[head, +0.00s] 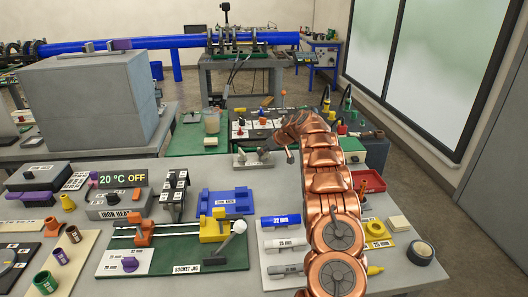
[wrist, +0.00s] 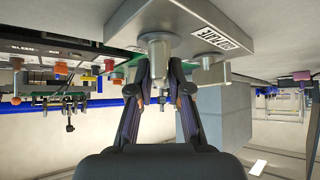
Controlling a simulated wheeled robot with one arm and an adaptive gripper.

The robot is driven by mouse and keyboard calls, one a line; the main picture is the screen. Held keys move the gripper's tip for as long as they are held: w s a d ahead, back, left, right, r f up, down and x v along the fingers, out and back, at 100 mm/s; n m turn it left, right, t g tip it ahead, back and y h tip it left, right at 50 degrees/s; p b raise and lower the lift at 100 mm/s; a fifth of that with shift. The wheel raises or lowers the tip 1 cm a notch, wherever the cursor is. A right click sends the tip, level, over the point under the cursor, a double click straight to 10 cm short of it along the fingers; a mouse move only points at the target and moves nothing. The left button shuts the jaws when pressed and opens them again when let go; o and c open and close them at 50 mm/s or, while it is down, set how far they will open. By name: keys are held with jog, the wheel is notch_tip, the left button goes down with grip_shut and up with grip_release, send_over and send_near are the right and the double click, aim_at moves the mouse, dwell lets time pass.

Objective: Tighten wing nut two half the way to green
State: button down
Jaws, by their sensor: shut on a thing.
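A grey base plate (wrist: 200,22) with a white label fills the top of the wrist view, which looks upside down. A metal post with a round collar (wrist: 158,42), likely a wing nut, stands on it. My gripper (wrist: 162,88) is shut on this nut, with one dark finger on each side. A second metal nut with a flat wing (wrist: 214,74) is beside it to the right. In the head view the small grey fixture (head: 250,160) is at the middle, with my gripper (head: 288,148) at its right, partly hidden by my arm. I cannot read nut numbers or make out a green mark.
A large grey block (head: 90,95) stands to the left. A panel with several coloured knobs (head: 255,122) lies behind the fixture. The socket jig (head: 175,255), blue rack (head: 228,203) and labelled pipes (head: 282,221) occupy the near bench. A red tray (head: 370,182) is right of my arm.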

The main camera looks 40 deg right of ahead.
jog(key=shift+w+f+b, duration=0.1)
jog(key=shift+f+b, duration=0.15)
jog(key=shift+b, duration=0.7)
jog(key=b, duration=0.3)
jog(key=shift+d+r+m+h+b, duration=0.15)
jog(key=shift+m+h+b, duration=0.15)
jog(key=shift+h+b, duration=0.1)
jog(key=m+h+b, duration=0.1)
jog(key=b, duration=0.5)
jog(key=shift+s+r+m+h+b, duration=0.2)
jog(key=shift+m+h+b, duration=0.25)
jog(key=shift+m, duration=0.55)
jog(key=shift+f+m+h+p, duration=0.25)
jog(key=shift+m+h+p, duration=0.05)
jog(key=shift+m+h, duration=0.2)
jog(key=shift+s+f+g, duration=0.1)
jog(key=shift+g, duration=0.2)
jog(key=c, duration=1.2)
grip_release()
jog(key=shift+r, duration=0.2)
